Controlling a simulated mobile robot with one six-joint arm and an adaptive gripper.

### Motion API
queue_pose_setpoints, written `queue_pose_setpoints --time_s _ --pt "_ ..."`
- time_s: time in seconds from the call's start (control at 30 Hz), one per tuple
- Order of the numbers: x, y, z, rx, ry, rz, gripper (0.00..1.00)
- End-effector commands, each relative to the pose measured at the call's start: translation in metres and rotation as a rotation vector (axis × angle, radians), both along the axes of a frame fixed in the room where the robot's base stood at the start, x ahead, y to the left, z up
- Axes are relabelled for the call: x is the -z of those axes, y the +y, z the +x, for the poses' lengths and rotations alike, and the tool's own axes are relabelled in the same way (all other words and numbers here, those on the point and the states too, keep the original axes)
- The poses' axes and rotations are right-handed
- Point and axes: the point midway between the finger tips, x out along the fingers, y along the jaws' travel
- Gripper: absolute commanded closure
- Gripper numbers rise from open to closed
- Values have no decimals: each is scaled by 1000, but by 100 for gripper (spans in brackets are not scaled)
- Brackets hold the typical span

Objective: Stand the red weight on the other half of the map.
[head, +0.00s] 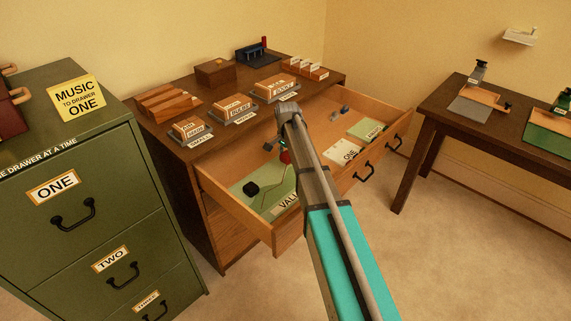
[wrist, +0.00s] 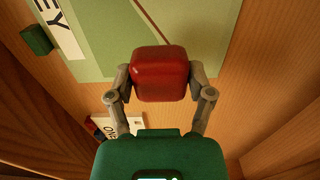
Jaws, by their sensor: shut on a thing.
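My gripper (wrist: 160,85) is shut on the red weight (wrist: 160,72), with a finger on each side of it. The red weight (head: 285,157) also shows in the head view, partly behind my arm, over the open drawer. The pale green map (head: 281,188) lies in that drawer, its near label reading "VALL" before my arm covers it. A black block (head: 251,188) stands on its left half. In the wrist view the weight overlaps the map's (wrist: 110,55) edge; whether it touches anything below is unclear.
A small green block (wrist: 37,40) lies on the drawer floor beside the map's label. A card marked ONE (head: 345,150) and a green sheet (head: 367,129) lie further right in the drawer. Drawer walls (head: 237,213) surround the map. Labelled trays stand on the desktop (head: 325,80) behind.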

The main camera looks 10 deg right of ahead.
Motion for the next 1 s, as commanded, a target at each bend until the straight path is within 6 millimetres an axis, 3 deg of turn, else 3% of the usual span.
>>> queue_pose_setpoints --time_s 0.6,1.0 --pt "38 2 8 -1 0 0 93" --pt "40 3 8 -2 0 0 93"
